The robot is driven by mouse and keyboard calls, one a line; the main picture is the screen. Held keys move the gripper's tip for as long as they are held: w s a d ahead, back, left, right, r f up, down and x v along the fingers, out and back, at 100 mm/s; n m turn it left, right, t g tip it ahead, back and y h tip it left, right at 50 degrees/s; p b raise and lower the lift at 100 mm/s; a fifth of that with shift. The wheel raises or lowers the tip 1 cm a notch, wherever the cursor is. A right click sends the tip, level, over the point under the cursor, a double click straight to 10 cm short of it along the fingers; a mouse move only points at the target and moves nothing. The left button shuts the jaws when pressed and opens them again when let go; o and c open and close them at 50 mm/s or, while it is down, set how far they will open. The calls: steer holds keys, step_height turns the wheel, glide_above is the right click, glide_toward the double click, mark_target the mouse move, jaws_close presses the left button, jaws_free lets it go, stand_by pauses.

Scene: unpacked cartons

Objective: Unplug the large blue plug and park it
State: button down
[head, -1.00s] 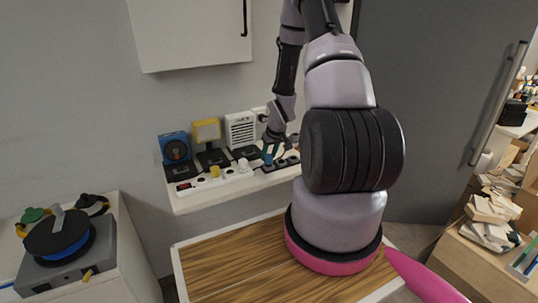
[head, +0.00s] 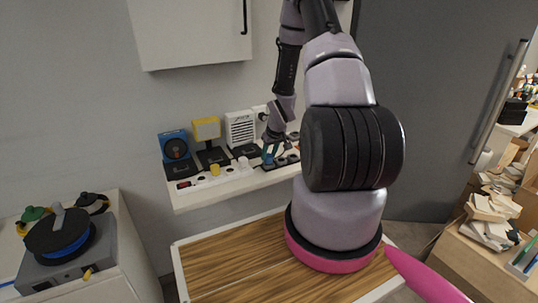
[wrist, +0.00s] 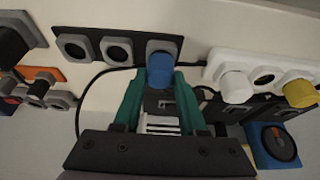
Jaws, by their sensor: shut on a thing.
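The blue plug (wrist: 160,71) stands between the green fingertips of my gripper (wrist: 158,88) in the wrist view. My gripper is shut on it. The plug is at the right end socket of a dark three-socket strip (wrist: 92,35); the strip's other two sockets are empty. I cannot tell whether the plug is fully seated or slightly raised. In the head view my gripper (head: 270,155) reaches down to the shelf, right of the white power strip (head: 215,177), and the plug itself is too small to make out.
The white strip holds a yellow plug (wrist: 300,93) and a white plug (wrist: 235,87), close beside my gripper. Dark cables run near the strips. A wooden-topped surface (head: 228,262) lies below, clear.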

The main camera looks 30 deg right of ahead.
steer(key=shift+f, duration=0.25)
steer(key=shift+c, duration=1.9)
jaws_free()
